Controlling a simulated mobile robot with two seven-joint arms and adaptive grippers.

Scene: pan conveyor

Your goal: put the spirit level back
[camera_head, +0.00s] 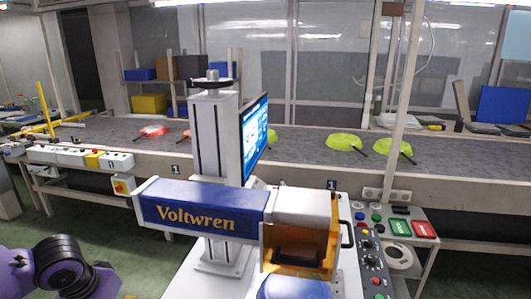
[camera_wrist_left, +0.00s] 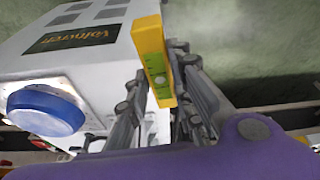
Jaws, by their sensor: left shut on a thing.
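The spirit level (camera_wrist_left: 152,48) is a yellow bar with a green vial strip, seen in the left wrist view. My left gripper (camera_wrist_left: 163,92) is shut on it, with a finger on each side. The level sticks out beyond the fingertips over the green floor, beside a white machine housing. I cannot make out the level in the head view. There, only part of my purple left arm shows at the lower left, and its gripper is out of the picture. My right gripper is in neither view.
A blue and white Voltwren machine (camera_head: 205,212) with an upright column (camera_head: 205,135) and a monitor (camera_head: 254,135) fills the middle. A button panel (camera_head: 372,250) is at its right. Behind runs a conveyor (camera_head: 300,150) with red pans (camera_head: 153,131) and yellow-green pans (camera_head: 344,142).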

